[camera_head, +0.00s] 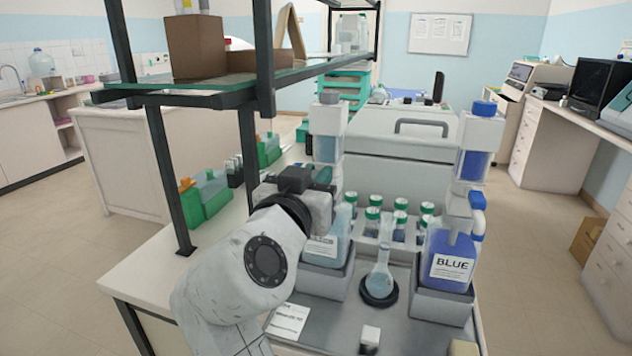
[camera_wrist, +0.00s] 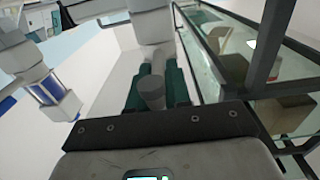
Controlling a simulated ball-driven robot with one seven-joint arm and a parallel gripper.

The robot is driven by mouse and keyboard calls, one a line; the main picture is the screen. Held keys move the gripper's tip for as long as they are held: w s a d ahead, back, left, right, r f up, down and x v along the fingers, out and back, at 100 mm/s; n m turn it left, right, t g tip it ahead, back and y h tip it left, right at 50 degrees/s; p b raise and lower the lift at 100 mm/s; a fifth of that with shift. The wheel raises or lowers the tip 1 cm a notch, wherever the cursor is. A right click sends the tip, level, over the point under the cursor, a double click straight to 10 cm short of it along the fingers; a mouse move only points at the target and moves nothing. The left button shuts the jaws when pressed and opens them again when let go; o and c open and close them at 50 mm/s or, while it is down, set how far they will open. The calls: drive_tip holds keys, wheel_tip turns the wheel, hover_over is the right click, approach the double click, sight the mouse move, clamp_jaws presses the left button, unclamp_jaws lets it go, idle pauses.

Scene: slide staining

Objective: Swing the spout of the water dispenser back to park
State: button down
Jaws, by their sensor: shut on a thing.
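The water dispenser (camera_head: 328,118) stands left of centre on the bench in the head view, with a clear upper column and a pale-blue bottle (camera_head: 338,245) below. In the wrist view, the dispenser's grey spout (camera_wrist: 152,92) lies between the dark green fingers of my gripper (camera_wrist: 155,80). My gripper (camera_head: 318,182) is shut on the spout. In the head view my gripper and wrist cover the middle of the dispenser, so the spout and fingertips are hidden there. I cannot tell the spout's exact angle.
A round-bottomed flask (camera_head: 380,278) stands on a black ring in front. Several green-capped bottles (camera_head: 400,222) stand behind it. The blue dispenser (camera_head: 452,255) is to the right; it also shows in the wrist view (camera_wrist: 46,88). A dark-framed glass shelf (camera_head: 225,88) rises at left, near my arm.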

drive_tip(key=shift+f, duration=0.2)
drive_tip(key=c, duration=1)
unclamp_jaws()
drive_tip(key=shift+w, duration=0.1)
drive_tip(key=shift+c, duration=0.2)
drive_tip(key=b+v, duration=0.1)
drive_tip(key=v, duration=1)
